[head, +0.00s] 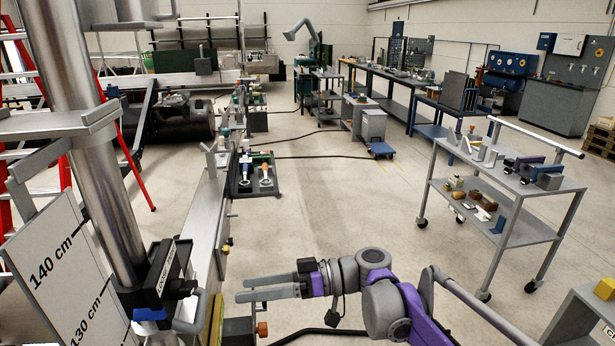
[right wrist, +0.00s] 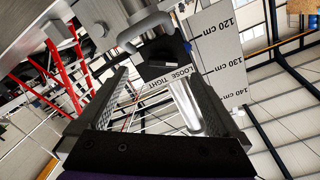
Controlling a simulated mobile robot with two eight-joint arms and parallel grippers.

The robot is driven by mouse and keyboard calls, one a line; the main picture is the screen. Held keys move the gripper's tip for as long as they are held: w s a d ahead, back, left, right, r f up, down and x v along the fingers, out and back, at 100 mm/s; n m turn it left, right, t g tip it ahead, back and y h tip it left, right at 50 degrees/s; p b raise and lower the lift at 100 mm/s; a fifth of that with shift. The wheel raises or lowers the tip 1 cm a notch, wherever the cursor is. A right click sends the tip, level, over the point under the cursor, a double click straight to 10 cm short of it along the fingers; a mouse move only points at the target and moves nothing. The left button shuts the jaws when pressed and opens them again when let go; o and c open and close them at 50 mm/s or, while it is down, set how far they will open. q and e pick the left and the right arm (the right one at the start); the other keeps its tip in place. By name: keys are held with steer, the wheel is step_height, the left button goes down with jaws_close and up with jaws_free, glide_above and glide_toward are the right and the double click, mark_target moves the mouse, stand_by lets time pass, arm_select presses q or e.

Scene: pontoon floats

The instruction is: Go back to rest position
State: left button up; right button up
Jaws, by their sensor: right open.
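My right gripper (head: 240,290) is low in the middle of the head view, at the end of my purple and grey arm. Its two grey fingers point left, apart, with nothing between them. They end in free space to the right of a black clamp block (head: 165,272) on an upright metal pole (head: 90,150). In the right wrist view the fingers (right wrist: 152,75) stand wide apart. The clamp (right wrist: 165,65), with a "LOOSE TIGHT" label, shows beyond them, and the fingers do not hold it. My left gripper is in neither view.
A height board (head: 55,270) marked in cm stands left of the pole. A long metal beam (head: 205,225) runs away beside it. A grey trolley (head: 500,195) with small parts stands at right, and a shelf corner (head: 585,310) at lower right. The middle floor (head: 340,210) is mostly clear.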

steer(key=s+d+f+m+t+h, duration=0.3)
steer(key=d+f, duration=0.4)
steer(key=d, duration=0.3)
steer(key=s+d+f+m+t+h, duration=0.3)
steer(key=s+d+f+m+h, duration=0.3)
steer(key=d, duration=0.4)
steer(key=s+d+f+m+t+h, duration=0.3)
steer(key=s+d+f+m+h, duration=0.2)
steer(key=s+d+f+h, duration=0.2)
steer(key=d+f, duration=0.2)
steer(key=d, duration=0.1)
steer(key=shift+d+f+h, duration=0.15)
steer(key=shift+d+h, duration=0.25)
